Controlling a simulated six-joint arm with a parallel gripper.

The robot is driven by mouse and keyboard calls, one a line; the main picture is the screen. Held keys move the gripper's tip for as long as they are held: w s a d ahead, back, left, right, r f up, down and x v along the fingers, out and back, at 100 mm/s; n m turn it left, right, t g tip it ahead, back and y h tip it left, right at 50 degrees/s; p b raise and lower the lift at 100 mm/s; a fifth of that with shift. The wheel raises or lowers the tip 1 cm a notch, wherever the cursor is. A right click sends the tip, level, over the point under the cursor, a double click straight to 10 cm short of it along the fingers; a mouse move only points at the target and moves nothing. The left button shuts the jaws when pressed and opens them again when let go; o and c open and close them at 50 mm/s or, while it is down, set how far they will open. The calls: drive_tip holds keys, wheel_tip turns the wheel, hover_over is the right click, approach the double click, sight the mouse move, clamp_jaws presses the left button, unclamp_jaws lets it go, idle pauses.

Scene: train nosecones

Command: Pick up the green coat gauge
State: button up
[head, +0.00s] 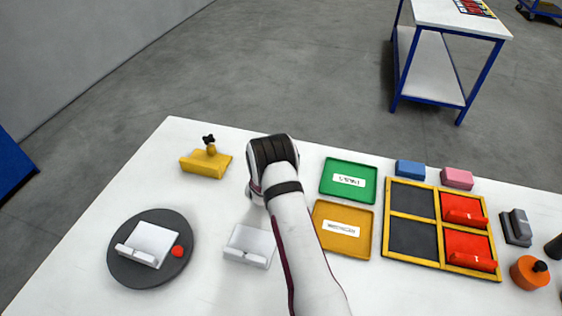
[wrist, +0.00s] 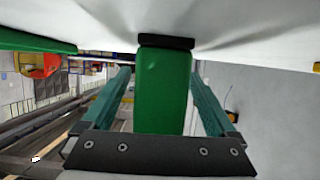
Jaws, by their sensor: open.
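The green coat gauge (wrist: 163,95) shows in the wrist view as a green block with a black end towards the white table surface. It stands between the two teal fingers of my gripper (wrist: 160,74). The fingers are open, with a visible gap on each side of the gauge. In the head view my arm's dark wrist covers the gripper, and the gauge is hidden there.
Right of my arm are a green tray (head: 325,184), a yellow tray (head: 318,242) and a yellow-framed grid (head: 438,233) with red pieces. Left are a yellow block with a knob (head: 204,165), a white cradle (head: 247,248) and a dark turntable (head: 185,222).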

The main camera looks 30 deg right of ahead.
drive_tip(key=shift+w+d+f, duration=0.1)
drive_tip(key=shift+d, duration=0.05)
clamp_jaws()
idle(0.4)
